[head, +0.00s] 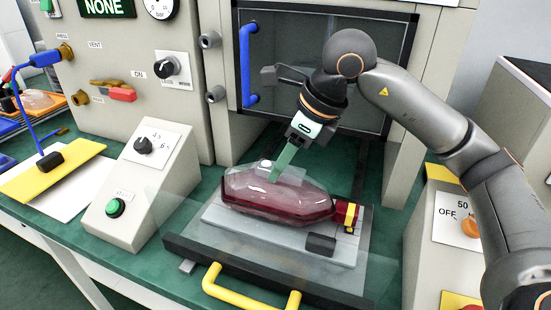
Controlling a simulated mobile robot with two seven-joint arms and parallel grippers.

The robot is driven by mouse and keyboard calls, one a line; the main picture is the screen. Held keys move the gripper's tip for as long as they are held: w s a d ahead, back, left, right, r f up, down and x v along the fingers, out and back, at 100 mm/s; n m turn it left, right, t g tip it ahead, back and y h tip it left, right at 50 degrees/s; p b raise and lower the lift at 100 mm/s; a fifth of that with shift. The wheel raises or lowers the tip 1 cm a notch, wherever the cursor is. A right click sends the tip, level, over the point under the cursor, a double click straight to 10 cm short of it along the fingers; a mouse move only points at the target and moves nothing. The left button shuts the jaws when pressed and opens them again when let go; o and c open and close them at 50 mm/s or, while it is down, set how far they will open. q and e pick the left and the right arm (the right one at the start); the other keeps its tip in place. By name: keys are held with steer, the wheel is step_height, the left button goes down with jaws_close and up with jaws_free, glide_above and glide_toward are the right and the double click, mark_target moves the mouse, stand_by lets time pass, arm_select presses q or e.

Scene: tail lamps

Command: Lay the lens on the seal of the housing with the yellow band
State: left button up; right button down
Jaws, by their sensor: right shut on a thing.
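The clear lens (244,182) is over the dark red housing (290,209) in the middle of the head view. The housing has a yellow band (351,214) at its right end and lies on a grey plate. My right gripper (275,176) reaches down from above with its green fingers shut on the lens near its top. The lens lines up roughly with the housing. I cannot tell whether it touches the seal, which is hidden at its edge. My left gripper is not in view.
The plate sits on a drawer-like tray with a yellow handle (247,294) in front. A chamber window with a blue handle (247,62) stands behind. A sloped control box (166,178) with a green button is at left, and another box (447,250) is at right.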

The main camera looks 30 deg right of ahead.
arm_select(q)
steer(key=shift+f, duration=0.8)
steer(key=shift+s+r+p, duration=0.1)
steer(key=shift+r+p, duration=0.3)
steer(key=shift+p, duration=0.1)
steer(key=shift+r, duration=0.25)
